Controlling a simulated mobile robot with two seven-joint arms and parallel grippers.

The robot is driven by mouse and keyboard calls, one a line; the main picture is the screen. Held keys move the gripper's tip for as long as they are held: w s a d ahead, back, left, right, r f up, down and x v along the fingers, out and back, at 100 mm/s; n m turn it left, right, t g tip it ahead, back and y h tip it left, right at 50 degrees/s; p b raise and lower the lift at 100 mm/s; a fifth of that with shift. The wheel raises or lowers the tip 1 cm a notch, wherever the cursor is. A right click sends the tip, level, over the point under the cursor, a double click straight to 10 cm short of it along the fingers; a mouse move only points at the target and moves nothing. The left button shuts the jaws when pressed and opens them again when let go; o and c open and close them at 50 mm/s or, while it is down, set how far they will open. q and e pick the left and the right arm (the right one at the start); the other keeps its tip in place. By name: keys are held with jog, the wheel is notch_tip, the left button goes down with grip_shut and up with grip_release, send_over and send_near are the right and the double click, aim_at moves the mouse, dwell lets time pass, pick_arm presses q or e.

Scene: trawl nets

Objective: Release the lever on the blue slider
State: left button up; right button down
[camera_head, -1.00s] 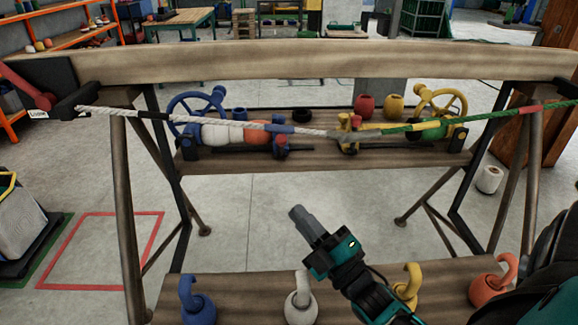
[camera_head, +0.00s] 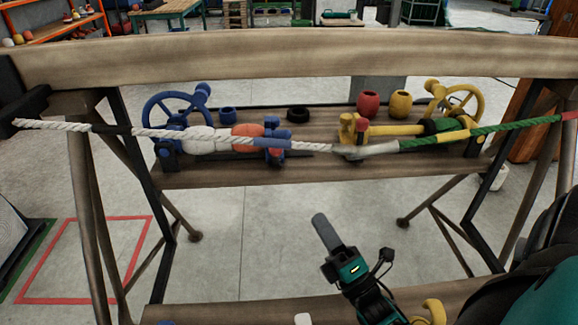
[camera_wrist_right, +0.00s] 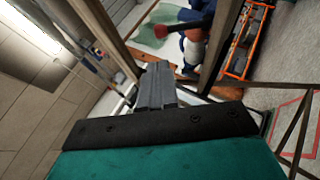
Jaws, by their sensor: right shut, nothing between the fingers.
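The blue slider (camera_head: 274,153) sits at the right end of the white and orange floats on the rack's middle shelf, behind the rope. Small blue parts stand up around it, and the rope's blue sleeve partly covers it, so I cannot make out its lever clearly. My right gripper (camera_head: 322,222) is shut and empty, in front of and below the shelf, well apart from the slider. Its closed fingers (camera_wrist_right: 158,86) also show in the right wrist view. My left gripper is not in view.
The rope (camera_head: 190,135) runs across the rack in front of the sliders. A wooden beam (camera_head: 290,62) spans above. A yellow slider (camera_head: 351,132) with a red knob stands at right, and a blue handwheel (camera_head: 150,105) at left. A lower shelf (camera_head: 240,305) lies in front.

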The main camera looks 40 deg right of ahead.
aim_at(279, 155)
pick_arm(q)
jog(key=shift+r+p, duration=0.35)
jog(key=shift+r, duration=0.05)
pick_arm(e)
jog(key=x, duration=1.4)
jog(key=shift+w, duration=0.15)
